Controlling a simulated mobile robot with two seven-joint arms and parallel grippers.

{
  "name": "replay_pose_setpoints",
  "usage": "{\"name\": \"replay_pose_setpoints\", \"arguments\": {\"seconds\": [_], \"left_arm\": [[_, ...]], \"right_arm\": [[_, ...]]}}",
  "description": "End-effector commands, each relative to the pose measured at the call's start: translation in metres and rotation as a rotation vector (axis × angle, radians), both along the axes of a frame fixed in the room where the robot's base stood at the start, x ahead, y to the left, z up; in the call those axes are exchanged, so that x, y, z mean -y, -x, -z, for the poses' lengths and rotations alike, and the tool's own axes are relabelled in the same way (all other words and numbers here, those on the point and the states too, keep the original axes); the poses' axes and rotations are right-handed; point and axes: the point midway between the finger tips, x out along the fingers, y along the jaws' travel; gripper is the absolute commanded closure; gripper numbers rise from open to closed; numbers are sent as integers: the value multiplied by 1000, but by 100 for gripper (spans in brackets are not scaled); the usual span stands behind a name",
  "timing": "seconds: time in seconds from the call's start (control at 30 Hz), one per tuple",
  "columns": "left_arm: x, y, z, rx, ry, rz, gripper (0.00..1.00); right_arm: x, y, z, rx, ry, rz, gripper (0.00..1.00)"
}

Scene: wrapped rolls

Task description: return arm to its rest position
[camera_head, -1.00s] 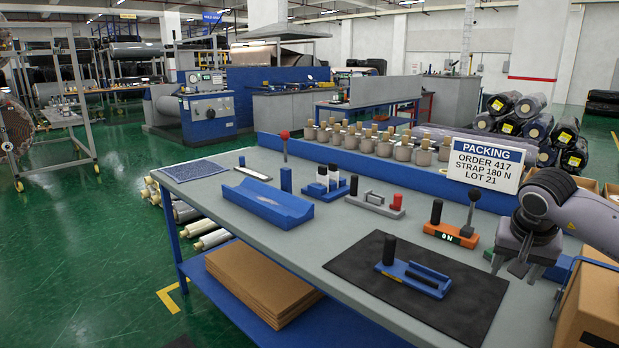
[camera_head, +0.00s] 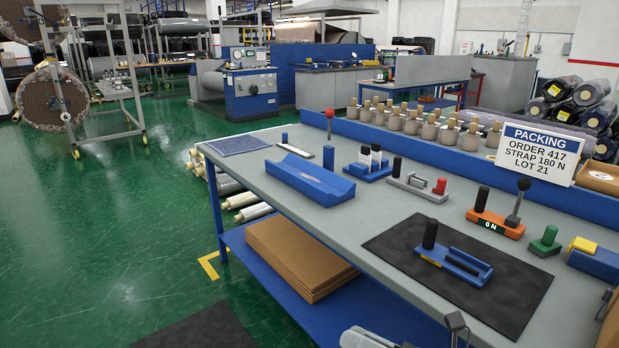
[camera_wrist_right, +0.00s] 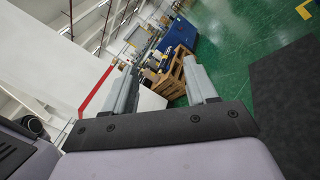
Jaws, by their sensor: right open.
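My right gripper (camera_head: 456,322) shows only in part at the bottom edge of the head view, in front of the table's near edge. The right wrist view shows its two grey fingers (camera_wrist_right: 162,80) spread apart with nothing between them. Green floor and distant equipment show beyond them. The rest of the right arm is mostly cut off by the frame. My left gripper is in neither view. On the work table (camera_head: 385,208), a blue tool with a black handle (camera_head: 455,262) lies on a black mat (camera_head: 510,300), apart from the gripper.
A blue cradle (camera_head: 310,178), an orange lever block (camera_head: 495,222), a green-knobbed block (camera_head: 545,242) and a packing sign (camera_head: 540,153) stand on the table. Cardboard sheets (camera_head: 300,258) lie on its lower shelf. Open green floor (camera_head: 120,240) is at left.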

Motion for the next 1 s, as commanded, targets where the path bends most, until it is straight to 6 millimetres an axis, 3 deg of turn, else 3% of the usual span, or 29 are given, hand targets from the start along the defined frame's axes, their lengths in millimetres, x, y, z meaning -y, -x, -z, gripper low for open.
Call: {"name": "replay_pose_setpoints", "arguments": {"seconds": [0.17, 0.27, 0.37, 0.5, 0.6, 0.7, 0.8, 1.0], "left_arm": [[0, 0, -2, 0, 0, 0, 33], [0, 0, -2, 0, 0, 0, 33], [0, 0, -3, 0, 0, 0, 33], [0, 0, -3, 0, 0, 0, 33], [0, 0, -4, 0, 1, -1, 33], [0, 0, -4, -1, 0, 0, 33], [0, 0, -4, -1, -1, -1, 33], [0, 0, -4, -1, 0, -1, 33]], "right_arm": [[30, 4, 32, -540, -476, 244, 43], [54, 14, 66, -836, -742, 387, 43], [78, 35, 107, -1121, -1013, 540, 43], [104, 80, 164, -1457, -1367, 748, 43], [114, 113, 194, -1621, -1563, 871, 43], [119, 137, 211, -1719, -1694, 953, 43], [121, 149, 220, -1764, -1760, 995, 43], [121, 150, 220, -1768, -1767, 999, 43]]}}
